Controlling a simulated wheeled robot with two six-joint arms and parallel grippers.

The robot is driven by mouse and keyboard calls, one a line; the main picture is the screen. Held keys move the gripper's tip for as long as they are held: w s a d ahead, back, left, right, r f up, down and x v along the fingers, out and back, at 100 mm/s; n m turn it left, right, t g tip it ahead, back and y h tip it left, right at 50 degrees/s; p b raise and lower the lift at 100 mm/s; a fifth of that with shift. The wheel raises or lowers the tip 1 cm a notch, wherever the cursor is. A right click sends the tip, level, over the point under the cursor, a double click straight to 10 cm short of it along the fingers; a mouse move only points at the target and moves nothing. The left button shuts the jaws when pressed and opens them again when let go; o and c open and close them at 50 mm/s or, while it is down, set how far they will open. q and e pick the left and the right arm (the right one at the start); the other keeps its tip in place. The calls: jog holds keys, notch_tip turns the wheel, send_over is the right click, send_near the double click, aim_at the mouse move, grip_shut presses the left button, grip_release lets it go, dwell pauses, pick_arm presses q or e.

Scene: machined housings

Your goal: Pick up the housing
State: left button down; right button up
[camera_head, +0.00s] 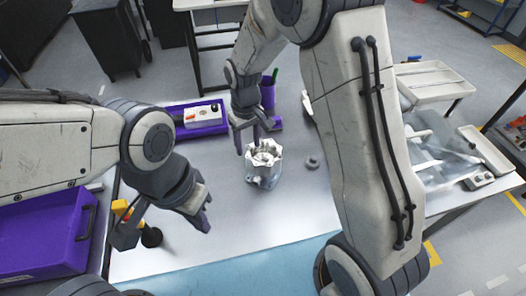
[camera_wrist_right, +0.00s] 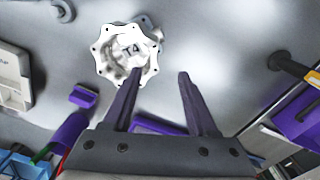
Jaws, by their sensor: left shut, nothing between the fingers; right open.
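The housing (camera_head: 264,163) is a silvery machined part with a scalloped, bolt-holed flange, standing upright on the light table. In the right wrist view the housing (camera_wrist_right: 128,52) shows from above at the upper left, with a mark inside. My right gripper (camera_head: 248,147) is just behind and left of it in the head view. In the wrist view its fingers (camera_wrist_right: 160,75) are apart with nothing between them, the left fingertip close to the flange; I cannot tell if it touches. My left gripper (camera_head: 207,222) is shut and empty, to the left of and nearer than the housing.
A small grey round part (camera_head: 312,162) lies right of the housing. A purple tray (camera_head: 187,131) with a white device and a purple cup (camera_head: 268,93) stand behind. A yellow-and-black tool (camera_head: 124,212) is at the left edge. The table front (camera_head: 220,240) is clear.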

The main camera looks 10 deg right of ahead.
aim_at(251, 159)
jog(key=f, duration=0.3)
jog(key=f+p, duration=0.1)
jog(key=f, duration=0.1)
jog(key=shift+w+d+f, duration=0.15)
jog(key=shift+w+d, duration=0.1)
jog(key=shift+w, duration=0.1)
notch_tip(251, 159, down, 4)
jog(key=p, duration=0.2)
jog(key=shift+s+d+f+p, duration=0.1)
jog(key=shift+d+p, duration=0.05)
jog(key=shift+p, duration=0.2)
jog(key=shift+f, duration=0.65)
grip_shut()
jog(key=shift+r, duration=0.1)
